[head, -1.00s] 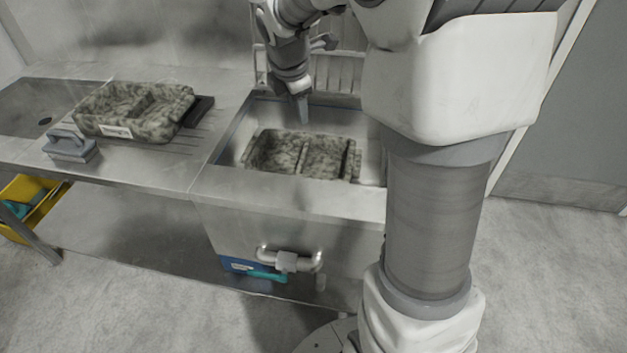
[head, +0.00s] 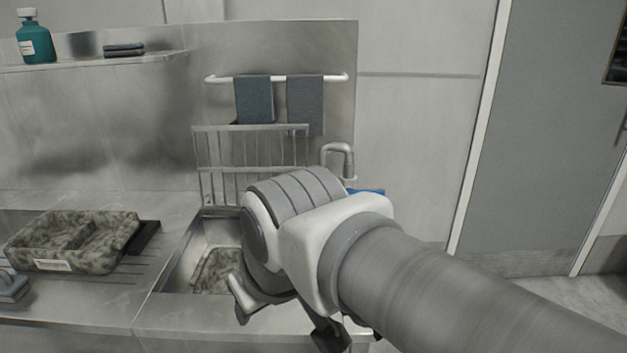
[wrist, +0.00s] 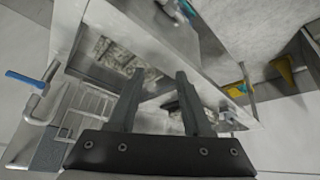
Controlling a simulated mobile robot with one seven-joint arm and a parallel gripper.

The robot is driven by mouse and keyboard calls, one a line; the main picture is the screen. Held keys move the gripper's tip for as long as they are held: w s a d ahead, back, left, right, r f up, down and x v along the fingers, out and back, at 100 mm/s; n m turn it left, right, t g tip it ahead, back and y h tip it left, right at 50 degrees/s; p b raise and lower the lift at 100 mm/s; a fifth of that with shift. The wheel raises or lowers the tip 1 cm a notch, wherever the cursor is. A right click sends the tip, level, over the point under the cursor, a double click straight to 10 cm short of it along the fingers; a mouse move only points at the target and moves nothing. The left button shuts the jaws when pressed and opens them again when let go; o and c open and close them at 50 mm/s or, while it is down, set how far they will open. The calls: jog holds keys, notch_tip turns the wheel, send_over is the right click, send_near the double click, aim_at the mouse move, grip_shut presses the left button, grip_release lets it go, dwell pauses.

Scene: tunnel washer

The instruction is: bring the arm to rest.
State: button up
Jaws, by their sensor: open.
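My arm is folded across the lower middle of the head view, in front of the sink basin (head: 178,268). My gripper (wrist: 160,74) shows in the wrist view with its two dark fingers apart and nothing between them. In the head view it is mostly hidden behind my arm. A mottled, dirty tray (head: 213,268) lies in the basin, partly covered by my arm; my gripper is apart from it. A second mottled tray (head: 75,241) with a white label sits on the drainboard to the left.
A wire rack (head: 250,150) stands behind the basin, beside a bent pipe (head: 340,155). Cloths (head: 304,100) hang on a wall rail. A teal bottle (head: 35,42) stands on the shelf. A grey scrubber (head: 10,287) is at the left edge. Open floor lies right.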

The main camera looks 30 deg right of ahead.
jog(key=shift+a+f+m, duration=0.15)
jog(key=shift+f+m, duration=0.25)
jog(key=shift+f, duration=0.15)
jog(key=shift+r, duration=0.1)
notch_tip(320, 180, up, 15)
jog(key=p, duration=1.5)
jog(key=shift+r, duration=0.15)
